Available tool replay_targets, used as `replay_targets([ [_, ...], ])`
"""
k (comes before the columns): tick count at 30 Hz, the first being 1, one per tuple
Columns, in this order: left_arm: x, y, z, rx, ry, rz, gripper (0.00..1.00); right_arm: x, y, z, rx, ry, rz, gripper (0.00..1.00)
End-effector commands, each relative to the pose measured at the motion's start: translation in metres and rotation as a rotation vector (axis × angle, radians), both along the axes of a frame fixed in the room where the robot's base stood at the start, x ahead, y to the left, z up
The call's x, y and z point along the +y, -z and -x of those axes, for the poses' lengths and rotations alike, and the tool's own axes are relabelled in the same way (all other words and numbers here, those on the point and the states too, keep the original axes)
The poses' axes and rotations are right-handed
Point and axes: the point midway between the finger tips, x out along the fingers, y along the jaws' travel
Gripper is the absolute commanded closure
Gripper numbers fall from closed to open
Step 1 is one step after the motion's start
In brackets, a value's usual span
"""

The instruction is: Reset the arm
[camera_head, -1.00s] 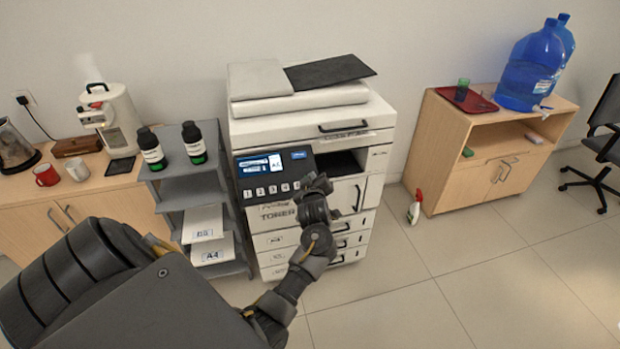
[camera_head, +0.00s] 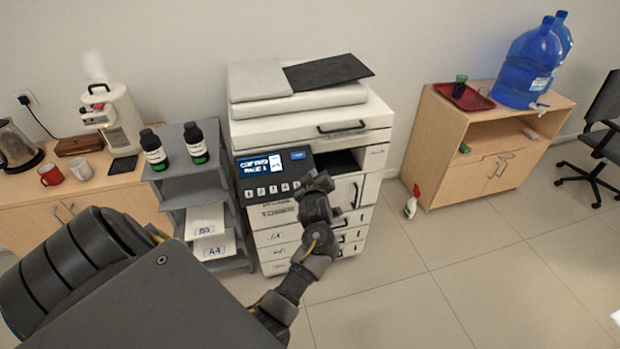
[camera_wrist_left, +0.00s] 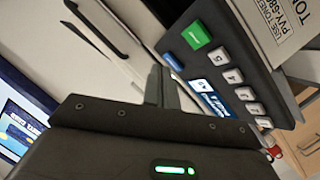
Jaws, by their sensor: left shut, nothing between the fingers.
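My left arm reaches in from the lower left in the head view. Its gripper (camera_head: 318,184) is in front of the copier (camera_head: 310,120), near the right end of the control panel (camera_head: 272,175). In the left wrist view the fingers (camera_wrist_left: 161,88) are together with nothing between them, close to the panel's keys. That view shows a green key (camera_wrist_left: 196,34), a blue key and several grey number keys. The panel's screen is lit with white text in the head view. I cannot tell whether the fingertips touch the panel. My right gripper is not in view.
A grey shelf (camera_head: 184,205) with two black bottles and paper packs stands left of the copier. Left of it is a wooden counter with mugs. A spray bottle (camera_head: 411,203) stands on the floor by a wooden cabinet (camera_head: 440,150).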

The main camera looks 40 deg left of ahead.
Motion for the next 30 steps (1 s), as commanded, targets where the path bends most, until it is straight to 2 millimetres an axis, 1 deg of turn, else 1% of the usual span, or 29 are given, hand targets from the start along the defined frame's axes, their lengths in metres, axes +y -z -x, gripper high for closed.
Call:
replay_targets([
  [8, 0.0, 0.0, 0.0, 0.001, 0.0, -0.001, 1.0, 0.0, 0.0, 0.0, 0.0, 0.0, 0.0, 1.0],
  [11, -0.003, -0.002, -0.004, 0.018, 0.024, -0.045, 1.0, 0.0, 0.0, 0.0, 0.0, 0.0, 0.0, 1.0],
  [14, -0.023, 0.027, -0.02, 0.111, 0.124, -0.118, 1.0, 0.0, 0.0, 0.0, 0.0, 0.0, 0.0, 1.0],
  [15, -0.035, 0.047, -0.027, 0.161, 0.178, -0.151, 1.0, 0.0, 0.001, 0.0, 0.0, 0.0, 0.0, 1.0],
  [17, -0.053, 0.086, -0.03, 0.246, 0.267, -0.198, 1.0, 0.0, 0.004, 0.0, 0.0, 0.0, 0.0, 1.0],
  [18, -0.066, 0.116, -0.028, 0.306, 0.327, -0.225, 1.0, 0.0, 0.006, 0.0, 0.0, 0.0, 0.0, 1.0],
  [20, -0.084, 0.162, -0.019, 0.394, 0.418, -0.261, 1.0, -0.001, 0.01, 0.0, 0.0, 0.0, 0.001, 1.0],
  [21, -0.096, 0.191, -0.01, 0.449, 0.476, -0.278, 1.0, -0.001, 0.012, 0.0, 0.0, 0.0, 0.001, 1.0],
  [22, -0.104, 0.213, -0.002, 0.489, 0.518, -0.289, 1.0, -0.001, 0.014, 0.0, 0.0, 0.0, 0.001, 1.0],
  [23, -0.111, 0.235, 0.007, 0.527, 0.558, -0.299, 1.0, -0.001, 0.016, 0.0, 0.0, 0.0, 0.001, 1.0],
  [24, -0.12, 0.263, 0.022, 0.578, 0.611, -0.309, 1.0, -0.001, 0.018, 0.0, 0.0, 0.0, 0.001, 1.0],
  [26, -0.133, 0.304, 0.047, 0.652, 0.689, -0.318, 1.0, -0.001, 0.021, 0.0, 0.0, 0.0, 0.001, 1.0],
  [27, -0.141, 0.33, 0.066, 0.699, 0.738, -0.321, 1.0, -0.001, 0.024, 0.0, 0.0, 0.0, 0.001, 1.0],
  [29, -0.152, 0.367, 0.097, 0.767, 0.811, -0.323, 1.0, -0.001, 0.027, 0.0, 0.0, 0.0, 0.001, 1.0],
  [30, -0.157, 0.39, 0.119, 0.811, 0.855, -0.32, 1.0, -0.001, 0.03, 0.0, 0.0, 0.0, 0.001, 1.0],
])
